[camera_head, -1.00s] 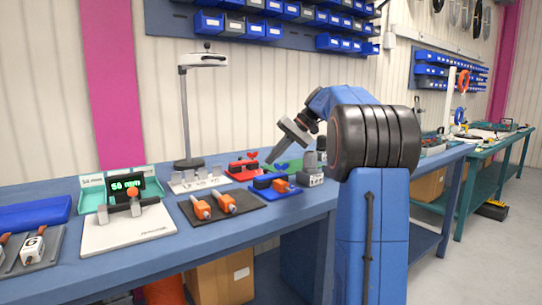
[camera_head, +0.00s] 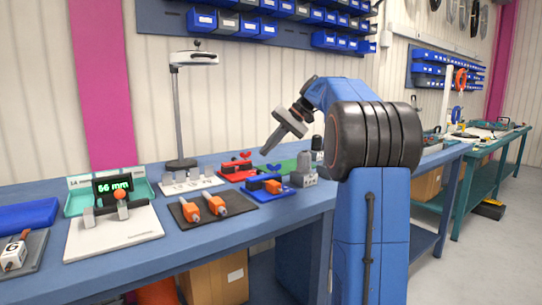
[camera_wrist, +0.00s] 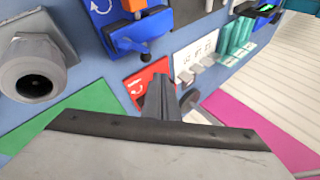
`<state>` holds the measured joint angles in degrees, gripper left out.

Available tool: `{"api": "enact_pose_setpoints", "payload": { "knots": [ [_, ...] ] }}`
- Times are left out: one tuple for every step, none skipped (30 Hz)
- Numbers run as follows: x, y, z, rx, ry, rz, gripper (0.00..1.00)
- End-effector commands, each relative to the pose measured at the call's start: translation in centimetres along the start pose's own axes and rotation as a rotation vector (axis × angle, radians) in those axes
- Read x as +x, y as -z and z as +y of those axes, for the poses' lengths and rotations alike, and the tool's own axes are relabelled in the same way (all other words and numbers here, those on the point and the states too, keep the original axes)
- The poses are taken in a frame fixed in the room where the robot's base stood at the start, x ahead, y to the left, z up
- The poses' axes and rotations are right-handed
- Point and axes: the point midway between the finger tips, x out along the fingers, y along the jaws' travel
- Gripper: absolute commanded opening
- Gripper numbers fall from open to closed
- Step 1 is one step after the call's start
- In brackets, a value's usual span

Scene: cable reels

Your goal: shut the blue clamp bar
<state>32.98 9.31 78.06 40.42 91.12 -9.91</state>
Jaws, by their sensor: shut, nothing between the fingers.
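The blue clamp (camera_head: 270,194) sits on the bench, with a dark block, an orange part and a blue heart-shaped piece at its back. In the wrist view the blue clamp bar (camera_wrist: 142,32) is at the top, with a black knob at its near end. I cannot tell how far the bar is swung. My gripper (camera_head: 265,152) is shut and empty, in the air above and behind the clamp. Its fingertips (camera_wrist: 163,84) show in the wrist view over the red clamp (camera_wrist: 148,90), below the blue bar and apart from it, partly hiding the red clamp.
The red clamp (camera_head: 236,174) stands just behind the blue one. Grey fittings (camera_head: 304,170) stand close on the right, beside a green mat (camera_wrist: 78,118). A black mat (camera_head: 185,216) with orange-handled tools and a lamp stand (camera_head: 178,120) are to the left.

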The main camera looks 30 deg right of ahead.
Motion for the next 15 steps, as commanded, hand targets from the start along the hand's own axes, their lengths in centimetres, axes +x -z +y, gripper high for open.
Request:
{"api": "enact_pose_setpoints", "payload": {
  "knots": [
    [-0.4,-0.2,-0.8,-0.004,0.000,0.001,0.00],
    [-0.8,0.0,-0.2,0.000,0.000,0.002,0.00],
    [-1.2,0.0,0.3,0.001,0.000,0.001,0.00],
    [-1.5,0.1,0.6,0.002,0.000,0.001,0.00],
    [-1.9,0.1,0.9,0.002,0.000,0.002,0.00],
    [-2.4,0.2,1.3,0.002,-0.001,0.002,0.00],
    [-2.7,0.2,1.6,0.001,0.000,0.002,0.00],
    [-3.1,0.3,1.9,0.001,0.000,0.002,0.00],
    [-3.6,0.3,2.4,0.002,0.000,0.002,0.00],
    [-4.0,0.4,2.7,0.002,0.000,0.002,0.00],
    [-4.3,0.4,3.0,0.002,0.000,0.001,0.00],
    [-4.9,0.5,3.5,0.002,0.000,0.001,0.00],
    [-5.3,0.5,3.8,0.002,0.000,0.002,0.00],
    [-5.7,0.6,4.1,0.002,0.000,0.002,0.00],
    [-6.1,0.6,4.5,0.001,0.000,0.001,0.00]
  ]
}}
